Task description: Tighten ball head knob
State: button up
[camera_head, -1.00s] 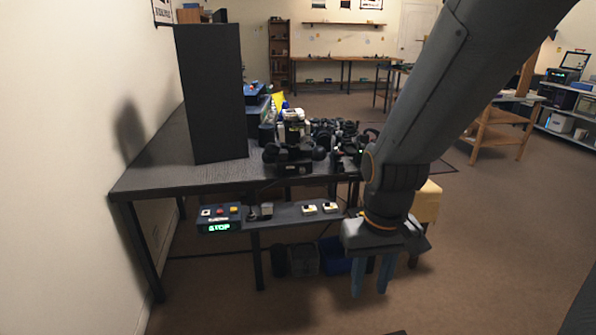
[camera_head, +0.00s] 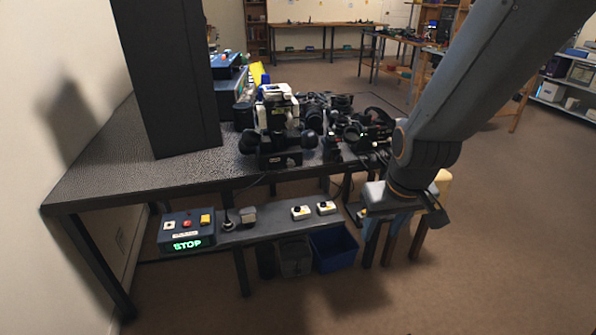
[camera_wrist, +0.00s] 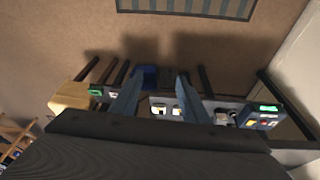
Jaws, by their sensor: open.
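A black device with round dark knobs (camera_head: 309,138) on its sides and a white top (camera_head: 277,95) stands on the dark table (camera_head: 130,175). I cannot tell which part, if any, is the ball head knob. My gripper (camera_head: 380,245) points downward in front of the table, below the tabletop and to the right of the device. Its two blue fingers are spread and empty, and they also show in the wrist view (camera_wrist: 161,76). The device cannot be made out in the wrist view.
A tall black panel (camera_head: 165,75) stands on the table's left. A lower shelf (camera_head: 265,219) carries a control box (camera_head: 188,234) reading STOP and small switch boxes. A blue bin (camera_head: 334,249) is underneath. A yellow-topped stool (camera_head: 443,179) is behind my gripper. Open floor lies right.

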jog(key=w+a+f+n+t+y+b, duration=0.1)
jog(key=w+a+f+n+t+b, duration=0.2)
jog(key=w, duration=0.5)
jog(key=w+a+f+n+t+b, duration=0.1)
jog(key=w+a+f+t+b, duration=0.35)
jog(key=w, duration=0.45)
jog(key=n+t+y+b, duration=0.4)
jog(key=n+t+b, duration=0.25)
jog(key=b, duration=0.65)
send_near(291, 165)
jog(key=w, duration=0.1)
jog(key=x, duration=0.4)
jog(key=b+x, duration=0.1)
jog(key=x, duration=0.2)
jog(key=shift+w+a, duration=0.35)
jog(key=c, duration=1.1)
jog(key=shift+o, duration=0.2)
jog(key=shift+m, duration=0.25)
